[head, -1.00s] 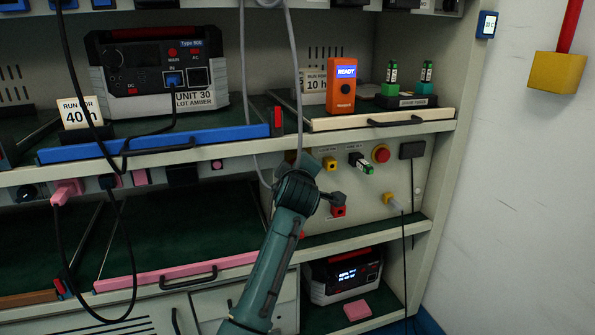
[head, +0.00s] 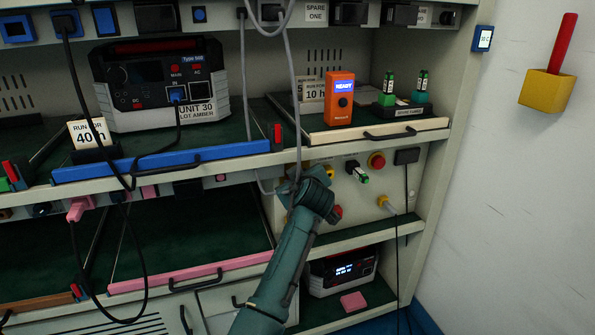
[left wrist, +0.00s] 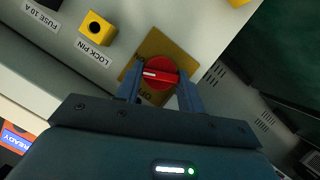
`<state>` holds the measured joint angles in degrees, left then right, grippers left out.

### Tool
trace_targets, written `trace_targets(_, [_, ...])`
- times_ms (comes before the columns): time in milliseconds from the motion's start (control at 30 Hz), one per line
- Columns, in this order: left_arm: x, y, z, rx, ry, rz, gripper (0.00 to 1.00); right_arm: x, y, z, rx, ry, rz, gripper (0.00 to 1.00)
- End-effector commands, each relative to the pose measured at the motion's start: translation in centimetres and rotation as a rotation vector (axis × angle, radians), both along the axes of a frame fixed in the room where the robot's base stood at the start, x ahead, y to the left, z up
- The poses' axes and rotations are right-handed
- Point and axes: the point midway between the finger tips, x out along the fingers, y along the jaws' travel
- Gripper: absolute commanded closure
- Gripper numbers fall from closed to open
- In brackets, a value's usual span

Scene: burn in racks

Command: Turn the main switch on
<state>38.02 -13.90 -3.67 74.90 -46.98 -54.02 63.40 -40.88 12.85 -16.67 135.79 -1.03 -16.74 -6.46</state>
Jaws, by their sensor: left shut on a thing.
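The main switch is a red round knob (left wrist: 160,70) with a white mark, on a yellow plate (left wrist: 182,54) in the left wrist view. Lettering that looks like OFF is partly visible by a finger. My left gripper (left wrist: 160,88) has one finger on each side of the knob and is shut on it. The white mark lies nearly level in that view. In the head view my left gripper (head: 314,188) is at the lower right panel (head: 350,222), and its wrist hides the knob. My right gripper is in neither view.
A yellow LOCK PIN block (left wrist: 96,28) sits near the switch. A red button (head: 377,160) and a green-tipped plug (head: 360,174) are on the panel. Grey cables (head: 294,90) hang by my wrist. An orange READY device (head: 339,100) stands on the shelf above.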

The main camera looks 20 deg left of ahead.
Motion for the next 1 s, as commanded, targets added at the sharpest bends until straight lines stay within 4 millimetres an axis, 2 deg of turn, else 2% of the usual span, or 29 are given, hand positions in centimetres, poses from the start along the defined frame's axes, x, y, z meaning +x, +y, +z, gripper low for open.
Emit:
trace_targets(300, [0.10,0.01,0.20,0.084,0.053,0.000,0.84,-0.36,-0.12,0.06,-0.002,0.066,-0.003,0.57])
trace_targets(733, [0.10,0.03,0.17,0.094,0.057,0.001,0.84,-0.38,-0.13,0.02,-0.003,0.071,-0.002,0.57])
trace_targets(767, [0.10,0.03,0.17,0.093,0.057,0.001,0.61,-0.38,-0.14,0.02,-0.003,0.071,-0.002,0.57])
trace_targets(1000, [0.08,0.00,0.11,0.092,0.058,0.000,0.41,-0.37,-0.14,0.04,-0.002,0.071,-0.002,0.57])
